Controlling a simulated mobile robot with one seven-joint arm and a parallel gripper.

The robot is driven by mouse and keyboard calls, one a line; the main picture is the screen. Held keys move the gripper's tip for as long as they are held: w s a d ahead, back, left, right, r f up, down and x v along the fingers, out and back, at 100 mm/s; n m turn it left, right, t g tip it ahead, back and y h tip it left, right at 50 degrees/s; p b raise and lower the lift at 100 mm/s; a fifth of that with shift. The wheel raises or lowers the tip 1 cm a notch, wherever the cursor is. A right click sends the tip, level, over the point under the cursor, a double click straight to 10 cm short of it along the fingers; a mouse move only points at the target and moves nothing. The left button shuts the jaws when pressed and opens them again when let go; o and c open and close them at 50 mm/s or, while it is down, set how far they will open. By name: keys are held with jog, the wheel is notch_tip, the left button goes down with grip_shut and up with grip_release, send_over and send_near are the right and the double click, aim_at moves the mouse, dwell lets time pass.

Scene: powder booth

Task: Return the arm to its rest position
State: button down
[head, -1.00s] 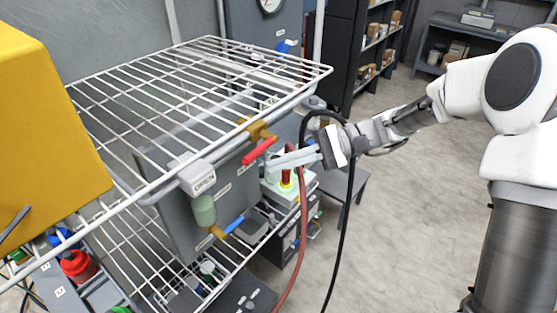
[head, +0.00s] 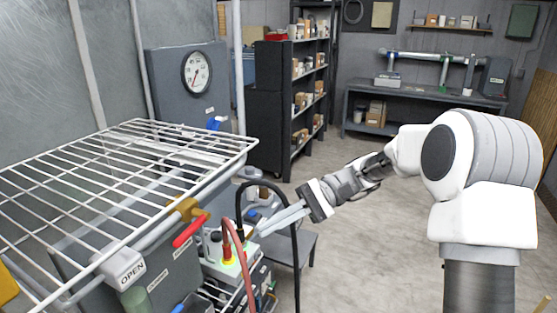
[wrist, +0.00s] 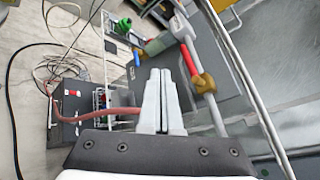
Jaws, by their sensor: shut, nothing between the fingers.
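My gripper (head: 264,231) is shut and empty, its light grey fingers pointing left and down toward the wire rack. It hangs in the air just right of the rack, near the brass valve with the red handle (head: 190,231). The wrist view also shows my closed fingers (wrist: 163,88) side by side, with the red handle (wrist: 189,60) and its brass fitting beyond them to the right. My arm reaches out from the right side of the head view, bent and extended.
A wire rack (head: 118,165) fills the left. A black hose (head: 296,262) and a red hose (head: 240,254) hang close to my gripper. A small dark table (head: 297,243) stands behind. Dark shelves (head: 308,95) and a workbench (head: 425,95) stand farther back. Open floor lies between.

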jog(key=s+d+r+n+t+h, duration=0.1)
jog(key=s+d+n+t+h, duration=0.1)
jog(key=s+d+t+h, duration=1.1)
jog(key=shift+s+d+r+t, duration=0.3)
jog(key=shift+s+d, duration=1.85)
jog(key=shift+s, duration=0.2)
